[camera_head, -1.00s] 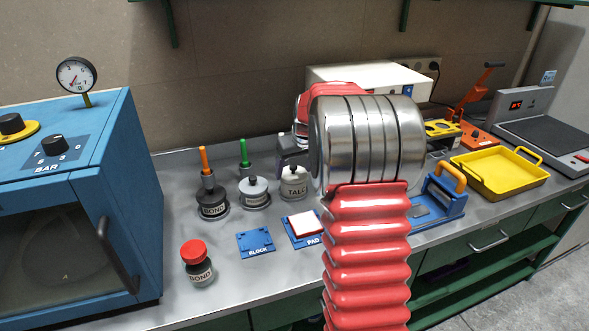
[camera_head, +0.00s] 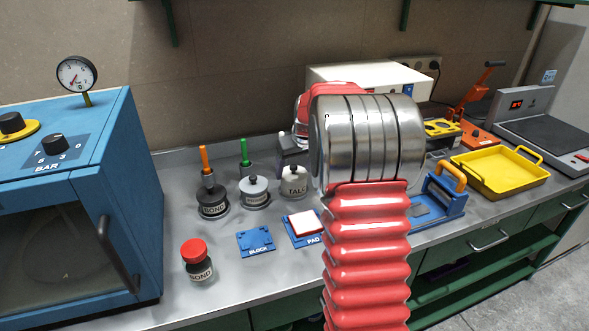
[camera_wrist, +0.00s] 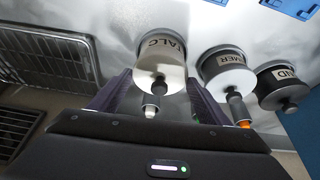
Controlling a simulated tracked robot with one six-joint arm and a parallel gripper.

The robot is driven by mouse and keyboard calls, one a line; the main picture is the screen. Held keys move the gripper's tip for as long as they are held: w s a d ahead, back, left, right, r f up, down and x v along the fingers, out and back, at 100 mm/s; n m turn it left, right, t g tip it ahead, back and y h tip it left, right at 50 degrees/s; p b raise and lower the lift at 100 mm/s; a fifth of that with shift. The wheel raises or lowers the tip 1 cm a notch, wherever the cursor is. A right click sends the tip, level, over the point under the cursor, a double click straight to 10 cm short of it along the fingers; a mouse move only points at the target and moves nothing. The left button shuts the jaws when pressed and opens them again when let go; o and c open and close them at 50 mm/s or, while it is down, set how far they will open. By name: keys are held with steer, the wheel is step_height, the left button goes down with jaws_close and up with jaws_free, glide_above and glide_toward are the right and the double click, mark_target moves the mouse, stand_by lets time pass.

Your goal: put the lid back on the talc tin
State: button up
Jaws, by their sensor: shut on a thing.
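The white talc tin (camera_head: 295,184) stands upright on the bench, just left of my arm. In the wrist view the tin (camera_wrist: 160,48) lies between my two purple-grey fingers, its TALC label facing away. Its pale lid (camera_wrist: 165,75) with a dark knob shows at the tin's top. My gripper (camera_wrist: 158,88) is shut on the lid, with the fingers at either side of it. The exact contact and whether the lid is fully seated cannot be told. In the head view only part of my gripper shows, above and behind the tin.
The block plate (camera_head: 256,243) and pad (camera_head: 304,223) lie in front. A wire rack (camera_wrist: 45,50) shows beside the talc tin.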

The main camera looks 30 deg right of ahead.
steer(key=o, duration=1.1)
steer(key=shift+o, duration=0.9)
steer(key=shift+r, duration=3.5)
steer(key=shift+c, duration=0.4)
jaws_close()
